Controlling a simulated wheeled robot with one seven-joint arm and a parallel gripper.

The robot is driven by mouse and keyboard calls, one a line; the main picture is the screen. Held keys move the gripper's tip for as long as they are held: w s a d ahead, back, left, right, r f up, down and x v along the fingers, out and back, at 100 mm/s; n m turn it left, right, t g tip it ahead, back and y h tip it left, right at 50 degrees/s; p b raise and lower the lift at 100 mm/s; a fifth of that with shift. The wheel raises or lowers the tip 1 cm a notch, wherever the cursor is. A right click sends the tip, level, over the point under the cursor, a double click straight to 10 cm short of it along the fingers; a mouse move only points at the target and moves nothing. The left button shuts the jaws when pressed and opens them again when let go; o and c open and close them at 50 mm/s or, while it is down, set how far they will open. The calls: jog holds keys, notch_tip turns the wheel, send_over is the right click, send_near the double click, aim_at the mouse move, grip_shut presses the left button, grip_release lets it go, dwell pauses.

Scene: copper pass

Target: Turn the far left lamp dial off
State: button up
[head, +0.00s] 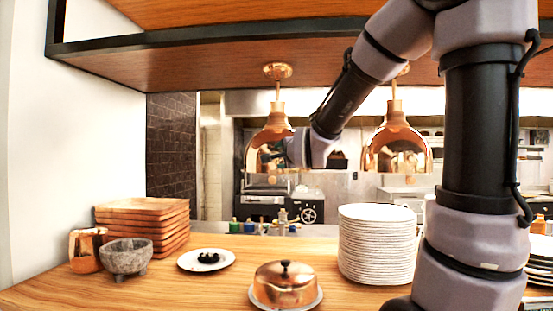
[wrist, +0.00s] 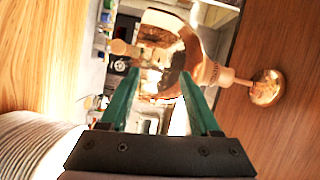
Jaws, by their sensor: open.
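Two copper dome lamps hang from the wooden shelf in the head view, a left lamp (head: 268,150) and a right lamp (head: 397,150). A small round copper knob (head: 272,180) shows just below the left lamp's rim; I cannot tell its setting. In the wrist view, a copper lamp (wrist: 190,50) lies sideways beyond my fingers, with a knob-like end (wrist: 120,47) to its left. My gripper (wrist: 161,73) is open, with its two green fingers apart and nothing held. In the head view my wrist is beside the left lamp, and the fingertips are hidden or unclear.
The overhead shelf (head: 200,68) is close above the lamps. On the counter stand a plate stack (head: 377,245), a copper cloche (head: 285,285), a small plate (head: 206,260), wooden trays (head: 142,225), a stone mortar (head: 126,257) and a copper mug (head: 86,250).

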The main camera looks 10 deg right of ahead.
jog(key=s, duration=0.3)
jog(key=shift+s+d+r, duration=0.1)
jog(key=shift+s, duration=0.05)
dwell(0.3)
jog(key=s+d+f+n+g, duration=0.1)
jog(key=s+f+n+g, duration=0.2)
jog(key=s, duration=0.4)
jog(key=s+d+f+n+g, duration=0.2)
jog(key=s+n, duration=0.3)
jog(key=s, duration=0.3)
jog(key=s+d+f+n+g+y, duration=0.1)
jog(key=s+f+n+g, duration=0.3)
jog(key=s, duration=0.4)
jog(key=shift+d+f+g, duration=0.35)
jog(key=shift+g, duration=0.05)
